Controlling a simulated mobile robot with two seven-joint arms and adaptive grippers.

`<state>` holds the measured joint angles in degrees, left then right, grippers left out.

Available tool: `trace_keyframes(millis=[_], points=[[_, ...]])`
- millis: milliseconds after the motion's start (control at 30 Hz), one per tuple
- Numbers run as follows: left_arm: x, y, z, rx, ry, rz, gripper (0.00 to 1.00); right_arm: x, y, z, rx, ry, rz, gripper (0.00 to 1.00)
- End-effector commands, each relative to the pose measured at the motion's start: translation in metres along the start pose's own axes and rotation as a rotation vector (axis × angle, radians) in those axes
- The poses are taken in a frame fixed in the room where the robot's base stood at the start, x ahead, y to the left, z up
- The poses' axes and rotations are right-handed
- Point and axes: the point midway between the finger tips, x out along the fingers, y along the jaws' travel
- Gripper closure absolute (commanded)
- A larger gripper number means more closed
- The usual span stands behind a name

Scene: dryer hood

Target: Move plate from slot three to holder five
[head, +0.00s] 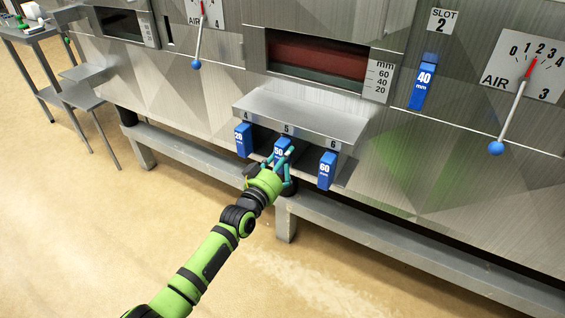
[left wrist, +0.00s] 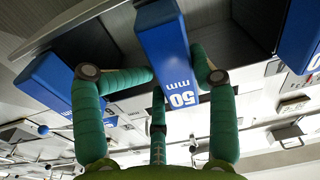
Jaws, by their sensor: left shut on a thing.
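The blue plate marked 50 mm (head: 281,148) is in holder five, the middle bay of the metal holder rack (head: 300,116). Its label also shows upside down in the left wrist view (left wrist: 177,82). My left gripper (head: 284,157) is shut on this plate, with its teal fingers around the plate's outer end. The plate's inner end is hidden inside the bay. Holder four has a blue 20 mm plate (head: 242,140) and holder six a blue 60 mm plate (head: 327,170). Slot three is not clearly in view. My right gripper is not in view.
Slot two, at the upper right, has a blue 40 mm plate (head: 424,82). Air levers with blue knobs hang at the right (head: 497,148) and upper left (head: 196,64). A metal beam (head: 200,158) runs below the rack. A side table (head: 30,32) stands far left.

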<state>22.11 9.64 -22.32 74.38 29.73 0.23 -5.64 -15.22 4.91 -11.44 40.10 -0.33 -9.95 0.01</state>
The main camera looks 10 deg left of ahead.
Motion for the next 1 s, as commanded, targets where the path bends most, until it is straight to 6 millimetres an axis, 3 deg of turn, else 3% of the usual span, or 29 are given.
trace_keyframes(millis=[267, 300, 367, 400, 800, 1000], points=[[0.004, 0.001, 0.0, 0.0, 0.0, 0.001, 0.99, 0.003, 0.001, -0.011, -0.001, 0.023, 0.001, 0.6], [0.004, 0.001, 0.0, 0.0, 0.0, 0.001, 0.35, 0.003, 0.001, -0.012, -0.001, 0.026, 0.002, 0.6], [0.004, 0.001, 0.0, 0.0, 0.0, 0.001, 0.11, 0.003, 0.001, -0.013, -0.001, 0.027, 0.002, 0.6], [0.004, 0.001, 0.0, 0.0, 0.0, 0.001, 0.07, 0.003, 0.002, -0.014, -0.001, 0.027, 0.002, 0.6], [0.001, 0.0, 0.002, -0.001, -0.004, 0.0, 0.07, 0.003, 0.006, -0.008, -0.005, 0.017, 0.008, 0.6], [-0.021, 0.001, 0.002, -0.002, -0.003, 0.001, 0.07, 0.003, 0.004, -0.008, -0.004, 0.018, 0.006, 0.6]])
